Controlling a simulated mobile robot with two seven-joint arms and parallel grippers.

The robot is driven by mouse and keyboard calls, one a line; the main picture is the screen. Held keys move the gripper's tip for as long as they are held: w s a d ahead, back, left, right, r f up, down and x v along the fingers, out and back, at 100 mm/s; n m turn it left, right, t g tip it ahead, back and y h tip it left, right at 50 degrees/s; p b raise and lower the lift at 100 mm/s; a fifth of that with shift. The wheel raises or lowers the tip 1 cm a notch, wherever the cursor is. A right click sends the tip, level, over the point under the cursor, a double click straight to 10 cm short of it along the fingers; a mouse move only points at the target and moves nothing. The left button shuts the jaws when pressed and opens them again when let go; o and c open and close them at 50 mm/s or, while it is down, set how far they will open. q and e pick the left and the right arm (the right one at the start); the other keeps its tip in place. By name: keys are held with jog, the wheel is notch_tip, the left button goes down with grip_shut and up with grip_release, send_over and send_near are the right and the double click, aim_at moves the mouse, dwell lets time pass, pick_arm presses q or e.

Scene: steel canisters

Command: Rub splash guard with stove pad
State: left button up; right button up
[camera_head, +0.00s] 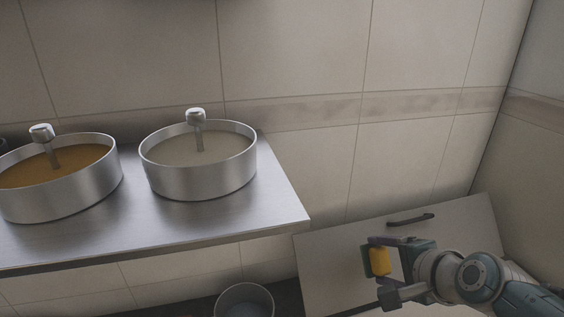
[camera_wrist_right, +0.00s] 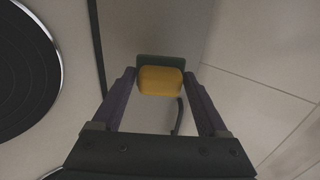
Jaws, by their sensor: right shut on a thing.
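My right gripper (camera_head: 379,263) is at the lower right of the head view, shut on the stove pad. The pad (camera_head: 380,261) is a small yellow block with a dark green face; in the right wrist view, it (camera_wrist_right: 160,81) sits between the two fingertips. A pale flat panel with a dark handle, seemingly the splash guard (camera_head: 330,262), lies behind the gripper. The panel also shows behind the pad in the right wrist view (camera_wrist_right: 180,35). I cannot tell whether the pad touches it. My left gripper is out of view.
A steel counter (camera_head: 270,205) at left carries a canister of pale liquid (camera_head: 200,180) and one of orange-brown liquid (camera_head: 65,190). A grey bin (camera_head: 245,301) stands below. A round black hotplate (camera_wrist_right: 25,75) is at left in the wrist view. Tiled walls close the back and right.

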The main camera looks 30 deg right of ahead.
jog(key=shift+s+a+r, duration=0.1)
jog(key=shift+s+r, duration=0.15)
jog(key=shift+r, duration=0.1)
jog(key=shift+s, duration=0.1)
jog(key=p+v, duration=0.2)
jog(key=shift+s+r+p, duration=0.1)
jog(key=shift+r+p, duration=0.15)
jog(key=shift+p, duration=0.15)
jog(key=shift+s+a+r, duration=0.1)
jog(key=shift+s, duration=0.1)
